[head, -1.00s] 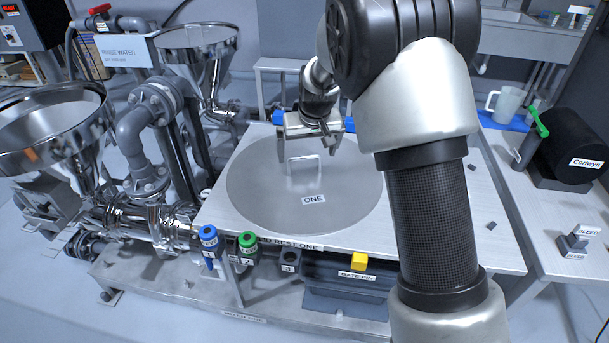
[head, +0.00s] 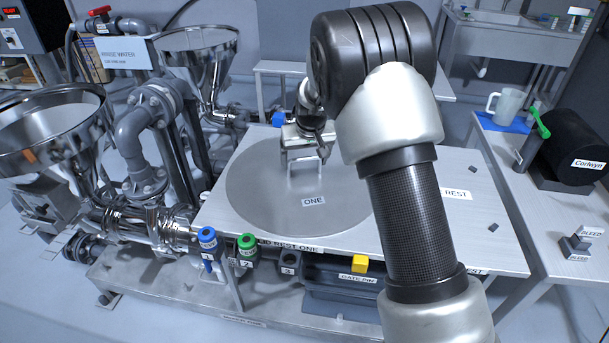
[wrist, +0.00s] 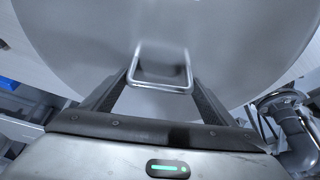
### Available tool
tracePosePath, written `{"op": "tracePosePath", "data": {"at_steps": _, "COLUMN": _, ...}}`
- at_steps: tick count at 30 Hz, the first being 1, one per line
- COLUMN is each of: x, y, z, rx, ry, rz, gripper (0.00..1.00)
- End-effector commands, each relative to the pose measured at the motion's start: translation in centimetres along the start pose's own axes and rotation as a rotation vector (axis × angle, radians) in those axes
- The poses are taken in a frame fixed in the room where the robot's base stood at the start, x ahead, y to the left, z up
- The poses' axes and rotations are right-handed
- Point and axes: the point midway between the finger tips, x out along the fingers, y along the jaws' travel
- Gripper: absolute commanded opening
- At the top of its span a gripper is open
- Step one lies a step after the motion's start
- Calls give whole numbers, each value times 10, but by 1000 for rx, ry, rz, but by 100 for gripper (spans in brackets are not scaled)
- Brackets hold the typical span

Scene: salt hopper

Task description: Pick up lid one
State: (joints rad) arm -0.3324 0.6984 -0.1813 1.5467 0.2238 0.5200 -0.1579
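Lid one is a large round grey metal disc (head: 255,190) labelled ONE, lying flat on the white-grey rest table in the head view. Its upright wire handle (wrist: 160,87) shows in the wrist view. My gripper (head: 304,158) is over the handle in the head view. It is open, with one finger on each side of the handle in the wrist view (wrist: 160,78). I cannot tell whether the fingers touch the handle. My arm hides the right part of the table and the lid's right edge.
Two steel hoppers (head: 48,118) and grey pipework (head: 135,135) stand left of the table. A blue valve (head: 208,240), a green valve (head: 247,245) and a yellow gate pin (head: 360,263) are along the front edge. A black Corlwyn cylinder (head: 575,138) is at right.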

Motion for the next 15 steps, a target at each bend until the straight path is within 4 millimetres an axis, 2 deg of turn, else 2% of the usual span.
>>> {"op": "tracePosePath", "data": {"at_steps": 1, "x": 0, "y": 0, "z": 0, "rx": 0, "ry": 0, "rz": 0, "gripper": 53}}
{"op": "tracePosePath", "data": {"at_steps": 7, "x": 0, "y": 0, "z": 0, "rx": 0, "ry": 0, "rz": 0, "gripper": 19}}
{"op": "tracePosePath", "data": {"at_steps": 15, "x": -4, "y": 0, "z": -3, "rx": 0, "ry": 6, "rz": 0, "gripper": 17}}
